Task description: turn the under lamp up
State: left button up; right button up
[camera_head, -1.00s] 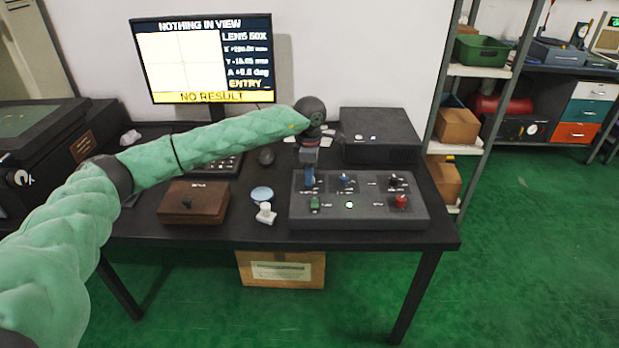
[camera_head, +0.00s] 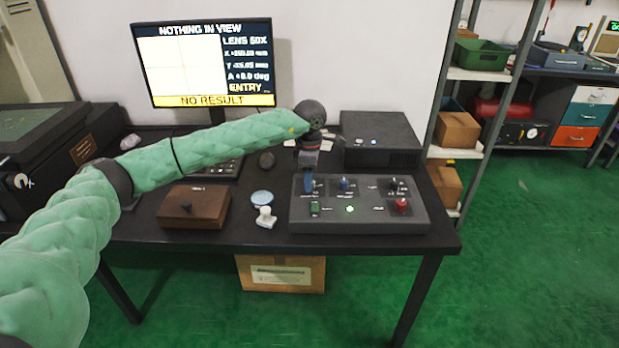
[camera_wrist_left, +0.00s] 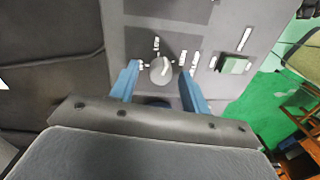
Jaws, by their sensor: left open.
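The dark control panel (camera_head: 375,218) lies at the right of the table and carries several knobs and switches. My left gripper (camera_head: 308,188) points down over its far left corner, hiding the control there. In the left wrist view a light grey round knob (camera_wrist_left: 161,70) with white marks around it shows between the two blue fingers of my gripper (camera_wrist_left: 159,90). The fingers are apart, one on each side, and I see gaps to the knob. I cannot read which label belongs to the lamp. My right gripper is not in view.
A wooden box (camera_head: 194,208), a small white piece (camera_head: 265,217) and a monitor (camera_head: 205,62) stand to the left. A dark case (camera_head: 380,138) stands behind.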

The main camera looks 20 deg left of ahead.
pick_arm(q)
jog(key=shift+r, duration=0.6)
notch_tip(320, 180, up, 6)
jog(key=shift+w+r+b, duration=0.15)
jog(key=shift+r+b, duration=0.1)
jog(key=shift+b, duration=0.1)
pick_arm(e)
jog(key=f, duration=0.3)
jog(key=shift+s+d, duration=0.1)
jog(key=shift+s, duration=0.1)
pick_arm(q)
jog(key=shift+f, duration=0.1)
